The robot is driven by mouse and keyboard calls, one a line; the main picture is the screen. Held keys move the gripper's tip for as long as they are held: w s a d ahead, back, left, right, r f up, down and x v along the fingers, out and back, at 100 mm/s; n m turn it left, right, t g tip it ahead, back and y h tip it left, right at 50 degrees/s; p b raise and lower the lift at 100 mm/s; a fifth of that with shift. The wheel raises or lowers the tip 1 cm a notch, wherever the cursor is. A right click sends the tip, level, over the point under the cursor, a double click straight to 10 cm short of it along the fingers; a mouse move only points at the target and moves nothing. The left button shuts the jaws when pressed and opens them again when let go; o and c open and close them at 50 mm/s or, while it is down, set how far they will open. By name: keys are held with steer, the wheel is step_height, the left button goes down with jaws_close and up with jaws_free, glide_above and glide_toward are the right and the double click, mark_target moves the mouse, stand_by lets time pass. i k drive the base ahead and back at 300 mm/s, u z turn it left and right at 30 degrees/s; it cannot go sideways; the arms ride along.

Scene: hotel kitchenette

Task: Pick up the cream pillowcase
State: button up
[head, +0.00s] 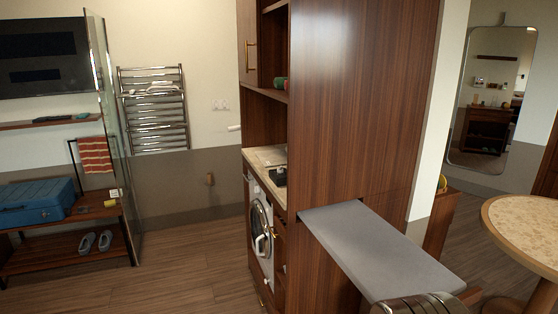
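I cannot make out the cream pillowcase for certain in the head view. A small pale item (160,88) lies on the chrome towel rack (155,118) on the back wall; it is too small to identify. A front-loading washing machine (261,229) stands under the counter, with its round door seen at a steep angle. A white piece shows at that door, and I cannot tell whether it is a handle or cloth. My gripper is not in view.
A tall wooden cabinet (350,95) and grey ledge (385,250) block the centre right. A round table (525,222) stands at right. A glass panel (118,140) and a bench with a blue suitcase (35,203) stand left. The wooden floor (185,260) between is clear.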

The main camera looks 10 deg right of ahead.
mark_target(274, 158)
steer(key=u, duration=0.45)
steer(key=i, duration=0.85)
steer(key=u, duration=0.8)
steer(key=i, duration=1.5)
steer(key=z, duration=0.65)
steer(key=i, duration=1.15)
steer(key=z, duration=0.65)
